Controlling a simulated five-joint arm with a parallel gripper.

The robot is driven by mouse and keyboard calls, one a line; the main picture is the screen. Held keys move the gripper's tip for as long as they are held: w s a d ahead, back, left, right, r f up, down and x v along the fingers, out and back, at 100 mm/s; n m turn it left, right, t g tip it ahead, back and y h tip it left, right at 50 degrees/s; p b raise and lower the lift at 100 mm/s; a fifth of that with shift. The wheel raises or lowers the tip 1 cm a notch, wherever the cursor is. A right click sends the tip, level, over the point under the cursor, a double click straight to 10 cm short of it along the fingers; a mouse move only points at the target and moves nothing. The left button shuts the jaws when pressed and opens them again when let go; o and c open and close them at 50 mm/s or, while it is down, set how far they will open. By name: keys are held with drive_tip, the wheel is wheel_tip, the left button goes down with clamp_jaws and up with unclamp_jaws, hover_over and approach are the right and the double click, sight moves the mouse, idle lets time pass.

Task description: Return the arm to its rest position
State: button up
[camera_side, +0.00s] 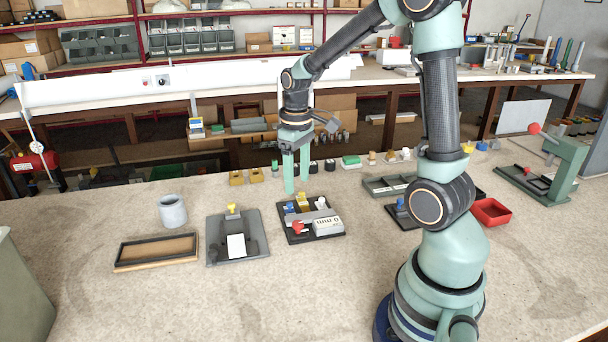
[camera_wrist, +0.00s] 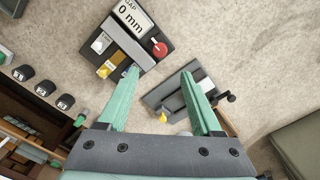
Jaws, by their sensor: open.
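My gripper (camera_side: 297,182) hangs from my bent arm, fingers pointing down above the table's far side. It is open, and nothing shows between its two green fingers. A dark panel (camera_side: 328,228) with blue, yellow and white pieces, a red knob and a display stands in front of the fingers. The wrist view shows the display (camera_wrist: 132,18) reading "GAP 0 mm". A grey fixture (camera_side: 220,240) with a yellow knob and white card lies to its left.
A black-rimmed tray (camera_side: 156,250) and a grey cup (camera_side: 172,211) are at left. Small yellow blocks (camera_side: 237,178) line the far edge. A red bin (camera_side: 491,211) and green press (camera_side: 565,165) stand right. The front middle of the table (camera_side: 250,305) is clear.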

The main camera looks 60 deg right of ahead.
drive_tip(key=shift+a+r, duration=0.1)
drive_tip(key=shift+r, duration=0.15)
drive_tip(key=s+a+r+t, duration=0.2)
drive_tip(key=a+r, duration=0.2)
drive_tip(key=a, duration=0.2)
drive_tip(key=s+a+r+t, duration=0.3)
drive_tip(key=a+r, duration=0.2)
drive_tip(key=a, duration=0.2)
drive_tip(key=shift+s+r+t, duration=0.15)
drive_tip(key=shift+s+t, duration=0.1)
drive_tip(key=shift+t, duration=0.05)
idle(0.5)
